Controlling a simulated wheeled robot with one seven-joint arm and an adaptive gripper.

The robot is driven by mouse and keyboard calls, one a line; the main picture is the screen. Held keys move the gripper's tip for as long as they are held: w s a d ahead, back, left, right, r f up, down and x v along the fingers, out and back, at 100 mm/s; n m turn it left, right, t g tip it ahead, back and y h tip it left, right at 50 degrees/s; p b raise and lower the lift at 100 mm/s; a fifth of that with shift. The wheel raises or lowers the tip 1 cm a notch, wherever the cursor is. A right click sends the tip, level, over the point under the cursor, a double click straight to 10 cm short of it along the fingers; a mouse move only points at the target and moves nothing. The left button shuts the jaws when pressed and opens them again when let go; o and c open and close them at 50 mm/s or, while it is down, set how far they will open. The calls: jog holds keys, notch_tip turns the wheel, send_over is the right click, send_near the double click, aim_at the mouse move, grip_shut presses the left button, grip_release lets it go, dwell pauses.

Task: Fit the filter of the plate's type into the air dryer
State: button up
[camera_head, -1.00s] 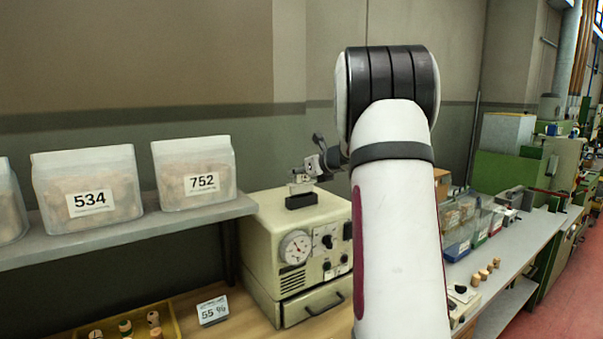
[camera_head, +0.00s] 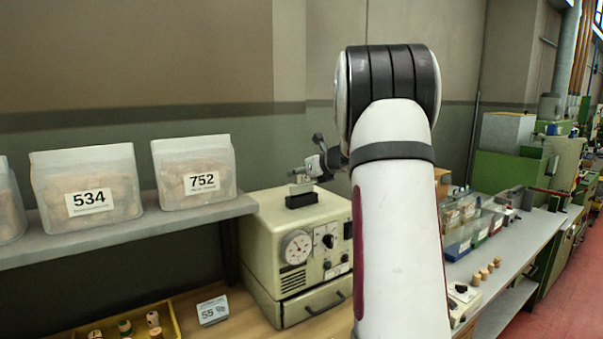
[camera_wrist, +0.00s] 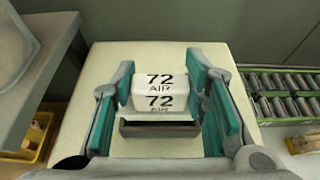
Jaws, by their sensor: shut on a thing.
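The air dryer (camera_head: 262,250) is a cream box with a round gauge, a dark knob and a drawer, standing on the wooden bench. A dark rectangular holder (camera_head: 300,200) sits on its top; it also shows in the wrist view (camera_wrist: 158,130). My gripper (camera_wrist: 161,84) is shut on a white filter (camera_wrist: 160,104) marked "72 AIR" on two faces, with a teal pad at each side. In the head view my gripper (camera_head: 314,168) holds the filter above or at the holder. I cannot tell whether they touch. No plate with a type is readable on the dryer.
A shelf (camera_head: 130,226) at left carries bags marked 534 (camera_head: 90,197) and 752 (camera_head: 201,183). Below are a yellow tray (camera_head: 172,318) of corks and a "55 %" card (camera_head: 212,310). A side bench (camera_head: 520,245) holds bins and loose corks. My arm blocks the middle.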

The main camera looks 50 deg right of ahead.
aim_at(304, 181)
jog(key=shift+f+b, duration=1.3)
jog(key=shift+f, duration=0.25)
dwell(1.5)
jog(key=o, duration=1.2)
jog(key=v, duration=1.2)
